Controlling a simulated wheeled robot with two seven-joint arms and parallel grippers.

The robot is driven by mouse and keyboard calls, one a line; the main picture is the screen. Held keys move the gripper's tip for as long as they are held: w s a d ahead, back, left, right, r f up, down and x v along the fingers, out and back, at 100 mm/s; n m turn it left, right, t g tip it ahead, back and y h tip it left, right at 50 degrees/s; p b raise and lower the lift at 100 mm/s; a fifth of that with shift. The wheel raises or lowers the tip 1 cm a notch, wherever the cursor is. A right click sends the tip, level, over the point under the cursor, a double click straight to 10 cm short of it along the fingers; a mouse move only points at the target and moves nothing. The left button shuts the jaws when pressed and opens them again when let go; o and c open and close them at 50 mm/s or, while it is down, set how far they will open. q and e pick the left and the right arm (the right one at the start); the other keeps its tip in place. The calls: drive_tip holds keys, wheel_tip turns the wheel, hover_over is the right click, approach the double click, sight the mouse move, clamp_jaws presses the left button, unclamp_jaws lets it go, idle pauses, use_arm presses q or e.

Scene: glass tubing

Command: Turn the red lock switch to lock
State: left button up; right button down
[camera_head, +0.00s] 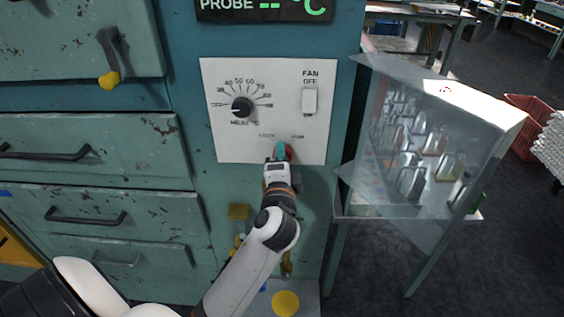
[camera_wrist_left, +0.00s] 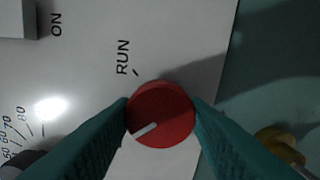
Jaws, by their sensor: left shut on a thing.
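The red lock switch (camera_head: 289,151) is a round knob low on the white control panel (camera_head: 235,145). In the left wrist view the red knob (camera_wrist_left: 165,108) has a white pointer line aimed to the lower left, away from the RUN mark at its upper left. My left gripper (camera_head: 281,153) is shut on the knob; its teal fingers (camera_wrist_left: 161,117) touch it on both sides. In the head view the gripper hides much of the knob. The lock label is small above it there and cannot be seen in the wrist view. My right gripper is not in view.
A black heat dial (camera_head: 242,107) and a white fan switch (camera_head: 310,102) sit higher on the panel. Drawers with dark handles (camera_head: 85,217) are on the left.

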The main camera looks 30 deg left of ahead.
use_arm(q)
drive_tip(key=shift+n, duration=0.5)
drive_tip(key=shift+f, duration=0.1)
drive_tip(key=o, duration=1)
drive_tip(key=shift+s, duration=0.1)
drive_tip(key=shift+b+v, duration=1.85)
drive_tip(key=shift+v, duration=4.1)
drive_tip(key=shift+a, duration=0.1)
